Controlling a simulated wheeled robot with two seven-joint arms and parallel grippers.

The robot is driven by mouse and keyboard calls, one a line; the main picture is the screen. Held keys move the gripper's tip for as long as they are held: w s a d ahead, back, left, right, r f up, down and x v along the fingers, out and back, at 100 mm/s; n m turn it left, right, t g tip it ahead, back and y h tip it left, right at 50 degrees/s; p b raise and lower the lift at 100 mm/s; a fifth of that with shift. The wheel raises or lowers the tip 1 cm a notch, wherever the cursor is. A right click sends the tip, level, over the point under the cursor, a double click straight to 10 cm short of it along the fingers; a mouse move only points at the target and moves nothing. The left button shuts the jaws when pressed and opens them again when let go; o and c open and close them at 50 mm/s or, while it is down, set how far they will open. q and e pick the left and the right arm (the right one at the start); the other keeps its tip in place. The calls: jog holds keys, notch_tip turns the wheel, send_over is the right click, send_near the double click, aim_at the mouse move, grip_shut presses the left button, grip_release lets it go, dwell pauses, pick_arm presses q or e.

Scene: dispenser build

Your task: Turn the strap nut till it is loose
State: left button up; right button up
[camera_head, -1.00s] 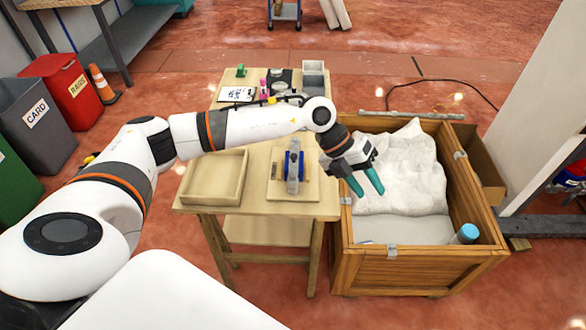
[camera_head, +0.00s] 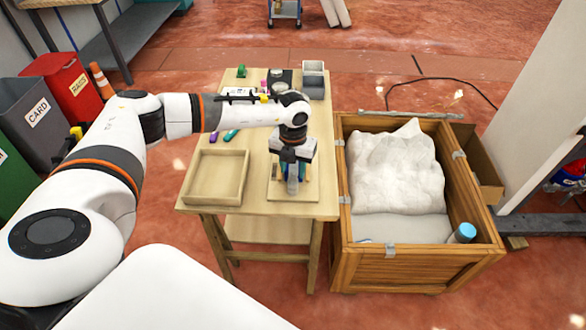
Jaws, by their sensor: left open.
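My left gripper (camera_head: 293,172) points down over the dispenser build (camera_head: 292,187) on the wooden table. Its fingers are open and reach down around or beside the upright blue and grey part; I cannot tell whether they touch it. The build stands on a light wooden board (camera_head: 280,197) near the table's front right. The gripper covers most of the build, and the strap nut cannot be made out. My right gripper is not in view.
An empty wooden tray (camera_head: 216,201) lies left of the board. Markers (camera_head: 231,135), a grey bin (camera_head: 313,84) and small items sit farther back on the table (camera_head: 308,213). A wooden crate (camera_head: 418,269) with white wrapping (camera_head: 396,170) and a blue-capped cylinder (camera_head: 463,233) stands at the right.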

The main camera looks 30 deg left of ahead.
aim_at(293, 175)
pick_arm(q)
jog(key=shift+f, duration=1.05)
grip_shut()
jog(key=shift+n+p, duration=0.45)
jog(key=shift+n, duration=1.25)
grip_release()
notch_tip(293, 175, up, 12)
jog(key=b, duration=0.2)
